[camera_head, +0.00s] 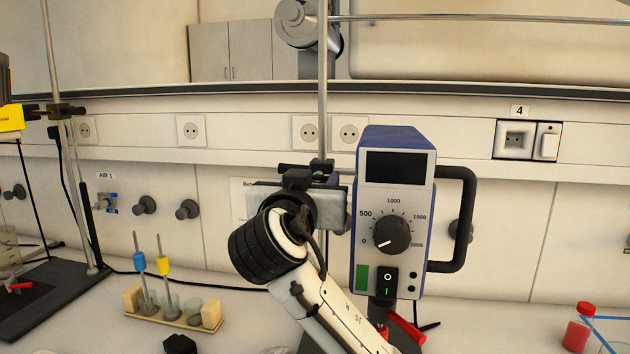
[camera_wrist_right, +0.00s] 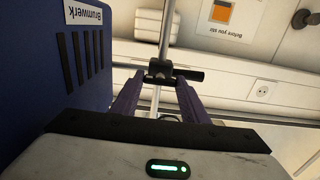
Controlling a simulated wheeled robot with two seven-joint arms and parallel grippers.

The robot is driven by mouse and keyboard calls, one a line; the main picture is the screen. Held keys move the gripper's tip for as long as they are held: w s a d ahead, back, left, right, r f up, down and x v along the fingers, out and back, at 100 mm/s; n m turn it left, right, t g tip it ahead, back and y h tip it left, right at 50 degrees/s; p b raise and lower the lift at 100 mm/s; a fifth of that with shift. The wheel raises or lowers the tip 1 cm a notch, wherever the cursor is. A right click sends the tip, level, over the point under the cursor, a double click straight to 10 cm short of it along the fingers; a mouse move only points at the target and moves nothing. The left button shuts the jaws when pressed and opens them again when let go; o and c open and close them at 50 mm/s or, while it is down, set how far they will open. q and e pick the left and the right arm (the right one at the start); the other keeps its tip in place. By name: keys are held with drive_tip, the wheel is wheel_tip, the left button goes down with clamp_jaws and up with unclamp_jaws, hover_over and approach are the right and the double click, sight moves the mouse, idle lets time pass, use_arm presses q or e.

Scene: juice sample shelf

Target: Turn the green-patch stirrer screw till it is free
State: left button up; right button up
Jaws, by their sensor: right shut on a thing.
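The green-patch stirrer (camera_head: 397,170) is a blue and white box with a dial, a dark display and a green patch on its lower left front. It stands beside an upright metal rod (camera_head: 322,90). A black clamp (camera_wrist_right: 160,68) with a bar sits on this rod. My right gripper (camera_wrist_right: 157,82) reaches in behind the stirrer's left side, its two fingers at the clamp, shut on the screw there. The screw itself is mostly hidden between the fingers. In the head view my right wrist covers much of this spot. My left gripper is not in view.
A wooden rack (camera_head: 172,317) with blue and yellow droppers stands at the left front. Another stand with a yellow-marked device (camera_head: 12,117) is at the far left. A red-capped container (camera_head: 579,328) stands at the right front. The bench right of the stirrer is largely clear.

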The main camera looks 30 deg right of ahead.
drive_tip(key=shift+n, duration=0.9)
drive_tip(key=n, duration=0.4)
drive_tip(key=o, duration=1.1)
drive_tip(key=shift+c, duration=0.2)
drive_tip(key=b+v, duration=0.2)
drive_tip(key=v, duration=0.8)
drive_tip(key=shift+s, duration=0.15)
drive_tip(key=shift+a, duration=0.1)
